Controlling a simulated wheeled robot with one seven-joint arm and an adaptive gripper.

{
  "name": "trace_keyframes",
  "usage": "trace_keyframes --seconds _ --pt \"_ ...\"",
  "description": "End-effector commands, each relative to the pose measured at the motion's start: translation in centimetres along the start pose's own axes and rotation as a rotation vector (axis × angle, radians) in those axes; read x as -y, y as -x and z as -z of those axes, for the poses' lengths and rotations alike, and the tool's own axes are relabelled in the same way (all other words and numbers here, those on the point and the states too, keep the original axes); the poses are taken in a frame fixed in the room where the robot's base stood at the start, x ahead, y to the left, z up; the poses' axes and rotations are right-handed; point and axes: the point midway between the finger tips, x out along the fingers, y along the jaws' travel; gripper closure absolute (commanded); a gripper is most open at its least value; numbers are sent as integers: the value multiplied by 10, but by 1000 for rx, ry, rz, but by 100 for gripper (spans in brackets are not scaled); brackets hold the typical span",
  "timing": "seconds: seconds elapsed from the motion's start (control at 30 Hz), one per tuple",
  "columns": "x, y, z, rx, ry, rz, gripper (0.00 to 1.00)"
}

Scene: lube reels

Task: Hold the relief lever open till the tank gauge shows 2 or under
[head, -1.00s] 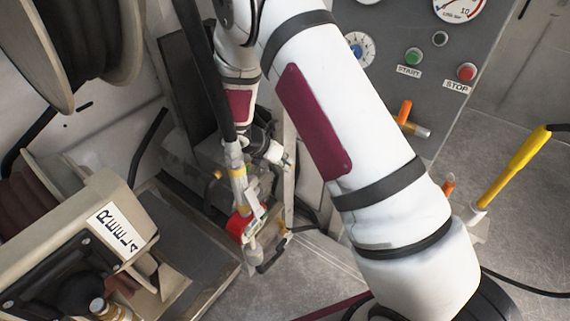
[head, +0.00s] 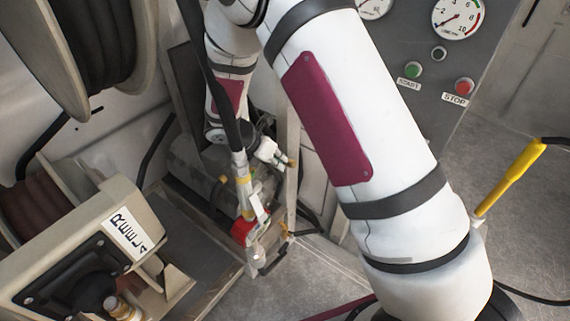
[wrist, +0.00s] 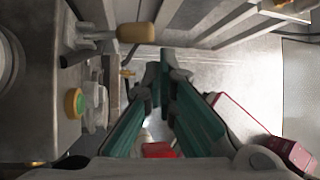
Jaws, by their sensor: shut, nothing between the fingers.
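In the wrist view a lever with a tan, rounded handle (wrist: 136,33) sticks out at the upper left, beyond and left of my gripper (wrist: 165,72); I cannot tell if it is the relief lever. The teal fingers are shut and empty, apart from that handle. In the head view my arm reaches down at the left, and the fingers cannot be made out behind the hose. A round gauge (head: 458,17) sits at the top right, its needle toward the lower left. A second gauge (head: 374,6) is cut off by the top edge. I cannot tell which is the tank gauge.
Green (head: 412,69) and red (head: 464,87) buttons are on the grey panel. A hose with a red-collared nozzle (head: 243,230) hangs before my wrist. Reels stand at left. A yellow handle (head: 512,175) is at right.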

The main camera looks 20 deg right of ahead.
Motion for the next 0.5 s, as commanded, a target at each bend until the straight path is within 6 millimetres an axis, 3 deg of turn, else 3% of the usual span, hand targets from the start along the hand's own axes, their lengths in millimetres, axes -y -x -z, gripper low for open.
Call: trace_keyframes --seconds 0.2,0.5 --pt "7 39 0 1 1 -2 100" --pt "11 57 1 0 2 0 100"
